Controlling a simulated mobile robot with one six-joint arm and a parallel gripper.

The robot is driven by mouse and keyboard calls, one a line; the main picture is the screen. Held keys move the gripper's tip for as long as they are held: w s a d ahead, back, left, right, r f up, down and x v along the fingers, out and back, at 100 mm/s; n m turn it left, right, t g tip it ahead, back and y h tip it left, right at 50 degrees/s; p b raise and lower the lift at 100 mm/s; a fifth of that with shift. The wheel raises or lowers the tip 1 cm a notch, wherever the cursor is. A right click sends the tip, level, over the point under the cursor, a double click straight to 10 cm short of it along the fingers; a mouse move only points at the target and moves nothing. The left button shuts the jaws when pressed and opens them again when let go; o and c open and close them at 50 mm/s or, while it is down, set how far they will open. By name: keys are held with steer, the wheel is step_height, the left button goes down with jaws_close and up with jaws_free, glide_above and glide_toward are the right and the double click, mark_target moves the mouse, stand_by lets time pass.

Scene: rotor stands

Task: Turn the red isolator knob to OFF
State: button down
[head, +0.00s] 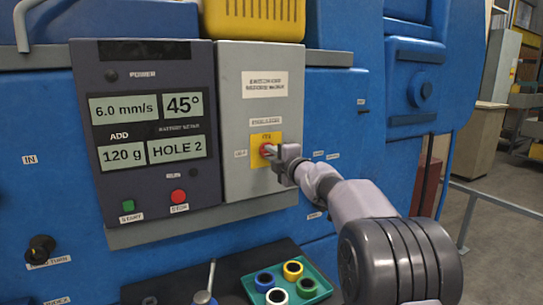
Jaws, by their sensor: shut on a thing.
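The red isolator knob (266,150) sits on a yellow square plate (257,158) on the grey isolator box (232,95). Only a small part of the knob shows; my gripper covers the rest. My gripper (273,152) comes in from the right and is shut on the knob. The knob's exact angle and the small labels around the plate are too small or hidden to read surely.
Left of the box is a dark panel (134,185) with displays, a green START button (128,206) and a red STOP button (178,196). Below, a teal tray (322,284) holds several coloured rings. A black knob (41,247) is at lower left.

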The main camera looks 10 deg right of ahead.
steer(key=c, duration=1.4)
jaws_free()
steer(key=shift+o, duration=0.2)
steer(key=b+v, duration=0.1)
steer(key=v, duration=1.6)
steer(key=shift+s, duration=0.2)
